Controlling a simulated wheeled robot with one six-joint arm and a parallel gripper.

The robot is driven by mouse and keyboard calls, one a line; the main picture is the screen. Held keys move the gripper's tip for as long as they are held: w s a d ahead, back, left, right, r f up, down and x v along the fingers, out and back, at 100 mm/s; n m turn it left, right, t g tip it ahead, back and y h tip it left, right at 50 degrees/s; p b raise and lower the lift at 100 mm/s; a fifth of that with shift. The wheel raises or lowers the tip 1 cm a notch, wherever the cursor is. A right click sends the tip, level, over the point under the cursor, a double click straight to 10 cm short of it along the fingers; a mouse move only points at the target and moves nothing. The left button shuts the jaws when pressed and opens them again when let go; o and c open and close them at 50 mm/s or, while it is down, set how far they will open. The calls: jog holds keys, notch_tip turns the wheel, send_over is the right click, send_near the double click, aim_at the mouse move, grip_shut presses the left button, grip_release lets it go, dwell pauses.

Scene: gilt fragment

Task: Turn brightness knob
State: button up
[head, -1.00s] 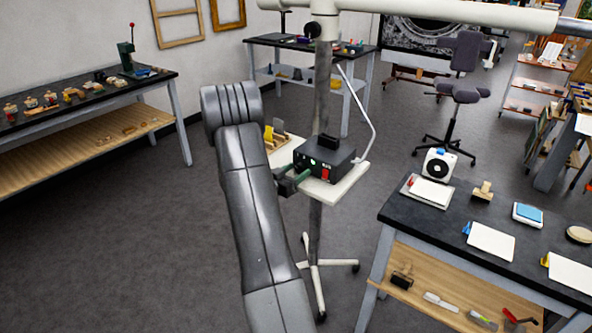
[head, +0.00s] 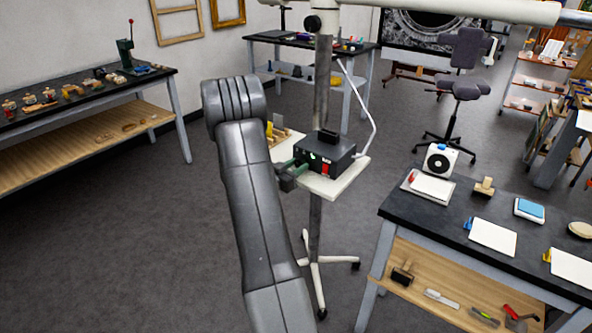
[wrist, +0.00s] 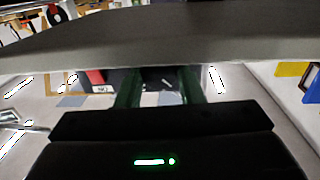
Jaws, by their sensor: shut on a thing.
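A black control box (head: 335,153) sits on a white tray (head: 345,187) fixed to a pole stand. Its front has a green light and a red switch (head: 325,169). My gripper (head: 301,168) is at the left part of the box's front. In the wrist view its two green fingers (wrist: 159,88) stand apart with something dark between them. It is shut on what appears to be the brightness knob, which the fingers and arm hide in the head view.
Yellow and grey pieces in a wooden holder (head: 279,135) stand on the tray behind my arm. A thin white bent arm (head: 372,118) rises at the tray's right. A black-topped workbench (head: 450,222) is at right. Open floor lies left.

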jog(key=m+b, duration=0.1)
jog(key=b, duration=0.1)
jog(key=m+b, duration=0.2)
jog(key=shift+f+m+b, duration=0.25)
jog(key=shift+m+b, duration=0.05)
jog(key=shift+b, duration=0.1)
jog(key=m+b, duration=0.2)
jog(key=b, duration=0.1)
jog(key=shift+r+m+y, duration=0.2)
jog(key=shift+m+y, duration=0.1)
jog(key=shift+m, duration=0.1)
jog(key=o, duration=1)
jog(key=shift+c, duration=0.2)
jog(key=shift+s, duration=0.1)
jog(key=shift+r+p, duration=0.1)
jog(key=shift+p, duration=0.2)
